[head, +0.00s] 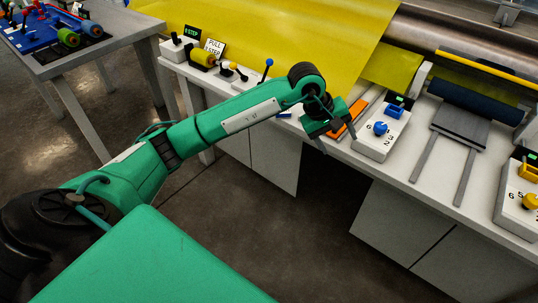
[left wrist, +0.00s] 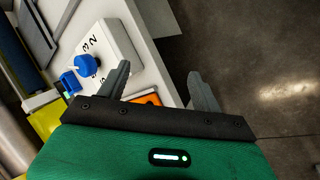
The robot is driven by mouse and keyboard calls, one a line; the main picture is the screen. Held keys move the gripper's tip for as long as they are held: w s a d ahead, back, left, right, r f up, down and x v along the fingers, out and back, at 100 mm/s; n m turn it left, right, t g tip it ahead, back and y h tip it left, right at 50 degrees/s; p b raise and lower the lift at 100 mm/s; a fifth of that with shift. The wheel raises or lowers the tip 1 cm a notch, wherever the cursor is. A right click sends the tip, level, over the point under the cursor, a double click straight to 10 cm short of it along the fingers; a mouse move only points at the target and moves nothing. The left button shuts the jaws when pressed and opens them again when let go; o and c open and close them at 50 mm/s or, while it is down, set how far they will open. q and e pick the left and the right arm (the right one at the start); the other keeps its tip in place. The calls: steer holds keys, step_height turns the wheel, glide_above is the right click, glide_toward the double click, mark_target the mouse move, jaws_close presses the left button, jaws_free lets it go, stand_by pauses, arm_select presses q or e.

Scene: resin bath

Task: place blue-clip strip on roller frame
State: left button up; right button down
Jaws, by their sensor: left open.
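My left gripper (head: 328,128) is over the front edge of the white bench, pointing down. In the left wrist view its two fingers (left wrist: 157,80) stand wide apart with nothing between their tips. An orange strip (head: 351,118) lies on the bench just right of the gripper; part of it shows behind the finger base in the left wrist view (left wrist: 148,99). A small blue piece (head: 284,114) shows left of the gripper; I cannot tell whether it is the blue clip. A dark blue roller (head: 475,101) on a grey frame (head: 461,127) with two rails lies farther right. My right gripper is not in view.
A white control box (head: 383,138) with a blue knob (head: 380,128) stands close right of the gripper. Another box (head: 520,200) with a yellow knob is at far right. Yellow sheet (head: 270,40) spans the back. A side table (head: 75,55) holds coloured rollers.

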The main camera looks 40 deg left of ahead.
arm_select(q)
steer(key=s+d+r+n+t+h, duration=0.1)
steer(key=s+d+r+n+h, duration=0.3)
steer(key=s+d+n+h, duration=0.25)
steer(key=s+d+r+n+t+h, duration=0.1)
steer(key=s+d+r+n+h, duration=0.35)
steer(key=d+h, duration=0.35)
steer(key=a+f+n+t+y, duration=0.2)
steer(key=a+n+t+y, duration=0.4)
steer(key=n, duration=1)
steer(key=a+f+n+t+y, duration=0.35)
steer(key=n+t+y, duration=0.45)
steer(key=n, duration=0.8)
steer(key=s+a+f+n+g+y, duration=0.3)
steer(key=a+f+n+y, duration=0.15)
steer(key=f+n, duration=0.4)
steer(key=s+f+n+g+h, duration=0.1)
steer(key=s+f+n+g, duration=0.8)
steer(key=s+f, duration=0.4)
steer(key=s+g, duration=0.1)
steer(key=s, duration=0.3)
steer(key=shift+s+a, duration=0.15)
steer(key=shift+s, duration=0.25)
